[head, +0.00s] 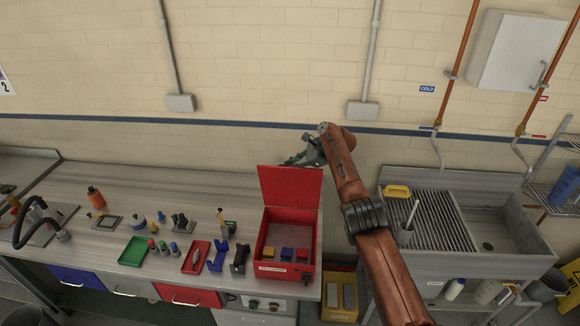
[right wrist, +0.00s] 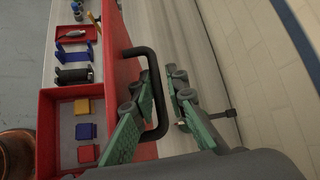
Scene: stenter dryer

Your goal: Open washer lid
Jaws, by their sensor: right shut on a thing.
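The washer is a red box (head: 262,240) at the right end of the bench. Its red lid (head: 290,187) stands raised, roughly upright, at the back edge, so the inside shows. A black bar handle (right wrist: 152,55) is on the lid in the right wrist view. My right gripper (head: 308,152) is at the lid's upper edge. In the right wrist view its green fingers (right wrist: 163,92) are on either side of the handle, shut on it. The red box also shows in the right wrist view (right wrist: 47,130). My left gripper is not in view.
Yellow, blue and red blocks (head: 287,254) lie inside the box. Small trays, including a green one (head: 135,251), and several bottles and tools stand to its left. A sink (head: 497,232) with a ribbed drainboard is to the right. The wall is close behind the bench.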

